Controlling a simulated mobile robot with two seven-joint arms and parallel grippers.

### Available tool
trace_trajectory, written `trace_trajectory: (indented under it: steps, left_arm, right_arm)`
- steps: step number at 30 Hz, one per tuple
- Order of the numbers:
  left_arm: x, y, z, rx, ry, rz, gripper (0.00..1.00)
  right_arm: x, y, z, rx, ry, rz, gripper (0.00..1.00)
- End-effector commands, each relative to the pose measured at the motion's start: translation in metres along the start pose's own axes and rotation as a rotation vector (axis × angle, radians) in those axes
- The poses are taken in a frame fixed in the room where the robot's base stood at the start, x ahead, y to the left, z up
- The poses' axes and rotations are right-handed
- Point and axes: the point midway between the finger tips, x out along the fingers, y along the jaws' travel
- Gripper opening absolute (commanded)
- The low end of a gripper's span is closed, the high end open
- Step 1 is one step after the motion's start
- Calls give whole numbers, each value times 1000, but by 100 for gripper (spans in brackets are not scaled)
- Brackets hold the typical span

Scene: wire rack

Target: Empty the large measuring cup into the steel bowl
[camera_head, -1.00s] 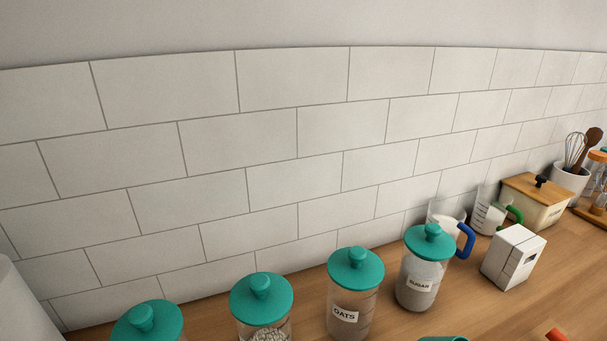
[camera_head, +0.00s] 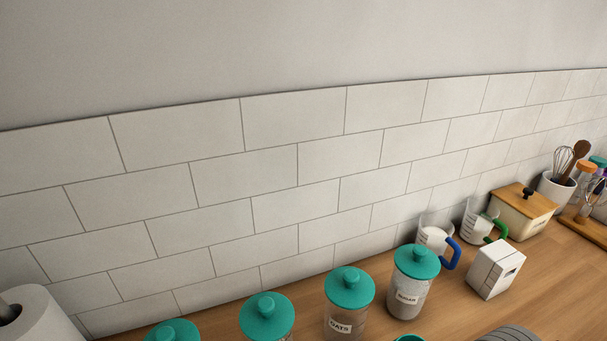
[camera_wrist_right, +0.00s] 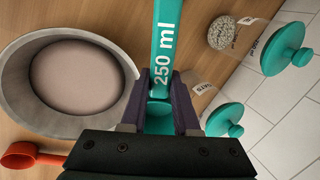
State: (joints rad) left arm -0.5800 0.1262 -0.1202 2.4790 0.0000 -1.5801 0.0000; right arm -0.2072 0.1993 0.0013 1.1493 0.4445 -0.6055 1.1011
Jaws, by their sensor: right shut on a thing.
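The large measuring cup's teal handle (camera_wrist_right: 164,50), marked 250 ml, runs up out of the top of the right wrist view. My right gripper (camera_wrist_right: 157,112) is shut on this handle. The cup's own bowl and its contents are not seen in that view. The steel bowl (camera_wrist_right: 17,88) is grey and stands on the counter, to the left of my right gripper in the wrist view. A smooth pinkish-brown surface shows inside it. My left gripper is not in view.
An orange-red scoop (camera_wrist_right: 25,156) lies beside the bowl. Teal-lidded jars, including oats (camera_head: 347,306) and sugar (camera_head: 410,290), line the tiled wall. Glass jugs (camera_head: 436,238), a white carton (camera_head: 496,270) and a wooden-lidded box (camera_head: 523,215) stand farther right.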

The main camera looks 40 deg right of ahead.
Motion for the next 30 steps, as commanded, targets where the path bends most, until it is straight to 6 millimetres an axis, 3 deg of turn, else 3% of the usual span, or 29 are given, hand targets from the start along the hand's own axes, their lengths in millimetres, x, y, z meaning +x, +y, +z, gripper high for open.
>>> trace_trajectory:
  steps: [5,13,18,30]
  left_arm:
    - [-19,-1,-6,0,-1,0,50]
    - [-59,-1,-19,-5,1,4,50]
    - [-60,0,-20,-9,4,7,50]
    - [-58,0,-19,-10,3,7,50]
  right_arm:
    - [-13,-8,0,0,-1,48,0]
    - [-44,-21,0,3,-6,292,0]
    - [-48,-19,0,3,-6,374,0]
    - [-47,-18,0,2,-6,373,0]
